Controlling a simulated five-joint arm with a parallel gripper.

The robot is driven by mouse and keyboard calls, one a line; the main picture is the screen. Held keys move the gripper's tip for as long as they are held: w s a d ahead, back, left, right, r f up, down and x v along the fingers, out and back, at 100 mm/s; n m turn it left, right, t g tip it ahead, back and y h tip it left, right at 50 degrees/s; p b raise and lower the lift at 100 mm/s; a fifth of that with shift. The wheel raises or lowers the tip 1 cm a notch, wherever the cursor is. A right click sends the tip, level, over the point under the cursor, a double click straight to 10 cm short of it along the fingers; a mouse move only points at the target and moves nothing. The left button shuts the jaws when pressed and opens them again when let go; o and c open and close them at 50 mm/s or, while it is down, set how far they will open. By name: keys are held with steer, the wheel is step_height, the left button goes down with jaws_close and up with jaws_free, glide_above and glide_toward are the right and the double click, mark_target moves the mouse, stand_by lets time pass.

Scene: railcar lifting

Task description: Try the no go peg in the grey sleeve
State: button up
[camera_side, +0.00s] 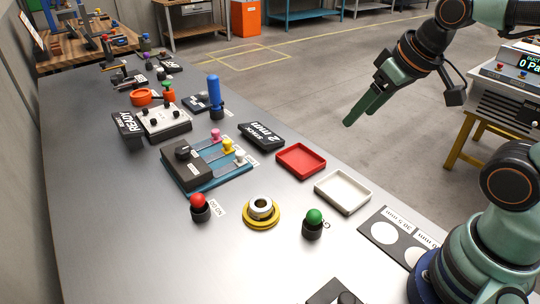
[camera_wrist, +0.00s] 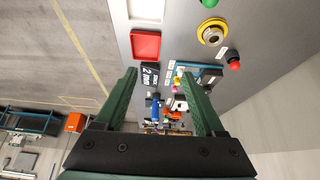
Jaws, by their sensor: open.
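The no go peg has a red ball knob (camera_side: 198,201) and stands upright in a dark holder beside a "NO GO" label. The same red knob shows at the right of the wrist view (camera_wrist: 234,65). The grey sleeve (camera_side: 262,206) is a metal ring seated in a round yellow base (camera_side: 247,218), right of the red knob. It also shows in the wrist view (camera_wrist: 212,34). My gripper (camera_side: 360,115) is open and empty, high in the air beyond the trays and well away from both. Its two green fingers (camera_wrist: 160,75) are apart in the wrist view.
A green-knobbed peg (camera_side: 314,217) stands right of the sleeve. Red (camera_side: 302,161) and white (camera_side: 343,191) trays lie behind it. A teal block with colored pins (camera_side: 208,178), a blue-handled tool (camera_side: 215,95) and a control box (camera_side: 165,122) stand farther back. The front left bench is clear.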

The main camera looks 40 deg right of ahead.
steer(key=shift+s, duration=0.1)
steer(key=shift+o, duration=0.6)
steer(key=m+g+y, duration=0.2)
steer(key=m, duration=1.3)
glide_above(198, 196)
steer(key=s+d, duration=0.2)
steer(key=s, duration=0.1)
step_height(198, 196, down, 10)
steer(key=r, duration=0.1)
steer(key=x, duration=0.8)
steer(key=s+x, duration=0.1)
steer(key=x, duration=0.3)
steer(key=shift+w+f, duration=0.1)
steer(key=shift+f, duration=0.4)
